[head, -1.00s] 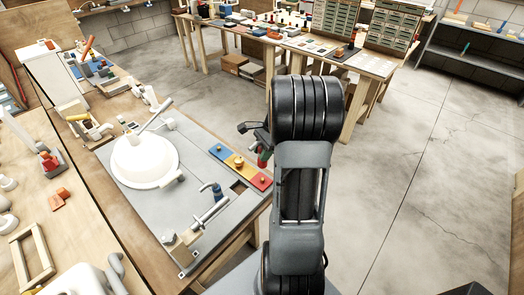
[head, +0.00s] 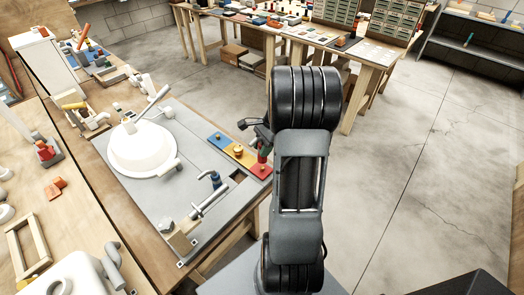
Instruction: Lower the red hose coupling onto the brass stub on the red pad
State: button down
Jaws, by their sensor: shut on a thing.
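My gripper (head: 263,140) is at the left of my arm, partly hidden behind it. The red pad (head: 261,171) is at the right end of a row of coloured pads on the grey bench top. The coupling's lower end shows just above and overlapping the far part of the red pad. The brass stub on the red pad is hidden or too small to tell from the coupling. I cannot tell whether they touch.
A yellow pad (head: 240,153) and a blue pad (head: 217,139), each with a small stub, are left of the red pad. Open floor lies right of my arm.

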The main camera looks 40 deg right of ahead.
jog(key=shift+f, duration=0.15)
dwell(0.3)
jog(key=shift+f+b, duration=1)
jog(key=shift+f, duration=0.55)
jog(key=shift+f+b, duration=0.75)
jog(key=shift+f, duration=0.65)
dwell(0.8)
jog(key=c, duration=0.7)
grip_release()
jog(key=v, duration=1.4)
jog(key=shift+f, duration=0.1)
